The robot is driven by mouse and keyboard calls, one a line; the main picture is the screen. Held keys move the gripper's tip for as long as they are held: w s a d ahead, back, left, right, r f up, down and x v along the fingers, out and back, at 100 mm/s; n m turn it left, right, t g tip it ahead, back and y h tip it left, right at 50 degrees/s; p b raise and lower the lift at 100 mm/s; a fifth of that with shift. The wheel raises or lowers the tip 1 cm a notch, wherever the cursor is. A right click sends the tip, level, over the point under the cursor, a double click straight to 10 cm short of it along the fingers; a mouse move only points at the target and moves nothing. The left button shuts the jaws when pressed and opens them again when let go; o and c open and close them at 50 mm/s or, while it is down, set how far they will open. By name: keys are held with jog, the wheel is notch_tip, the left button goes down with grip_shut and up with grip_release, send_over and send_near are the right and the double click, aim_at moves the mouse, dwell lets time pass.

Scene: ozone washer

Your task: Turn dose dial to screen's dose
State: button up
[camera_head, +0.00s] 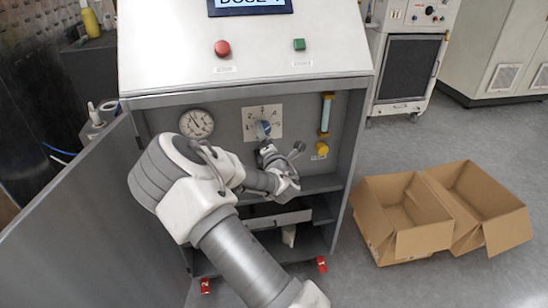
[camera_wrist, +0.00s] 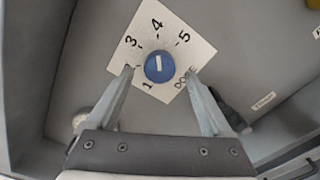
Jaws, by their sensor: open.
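The blue dose dial (camera_wrist: 159,67) sits on a white numbered plate (camera_wrist: 187,54) in the wrist view. Its white mark points up in that view, roughly toward the 4. The 2 is hidden behind a finger. My gripper (camera_wrist: 159,73) is open, with one fingertip on either side of the dial; I cannot tell whether they touch it. In the head view the dial (camera_head: 263,130) is partly covered by my gripper (camera_head: 267,147). The screen (camera_head: 250,5) is cut off at the top. It reads DOSE and a digit whose lower part looks like a single stem, perhaps 4.
A round gauge (camera_head: 196,123) is left of the dial, and a yellow knob (camera_head: 322,149) and a tube (camera_head: 327,113) are right. The open cabinet door (camera_head: 85,205) stands left. Red (camera_head: 222,48) and green (camera_head: 299,44) buttons sit above. Cardboard boxes (camera_head: 425,240) lie right.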

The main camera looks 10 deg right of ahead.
jog(key=s+p, duration=0.1)
jog(key=s, duration=1.3)
jog(key=shift+s, duration=0.4)
jog(key=s+d+f+m+g+h, duration=0.1)
jog(key=d+m+g+h, duration=0.3)
jog(key=m, duration=0.8)
jog(key=s+a+r+m+g+y, duration=0.1)
jog(key=s+r+m, duration=0.3)
jog(key=s, duration=0.5)
jog(key=s+a+r+m+g+y+p, duration=0.1)
jog(key=s+r+m+g, duration=0.3)
jog(key=s+r, duration=0.4)
jog(key=s+a+r+m+g+y, duration=0.1)
jog(key=s+r+m+g+y, duration=0.1)
jog(key=s+r, duration=0.4)
jog(key=s+m+g, duration=0.1)
jog(key=s+m, duration=0.1)
jog(key=s, duration=0.2)
jog(key=shift+s+a+r+p, duration=0.25)
jog(key=shift+s+a+p, duration=0.1)
jog(key=shift+p, duration=0.05)
notch_tip(320, 180, up, 13)
jog(key=p, duration=1.3)
jog(key=shift+w, duration=0.1)
jog(key=shift+c, duration=0.2)
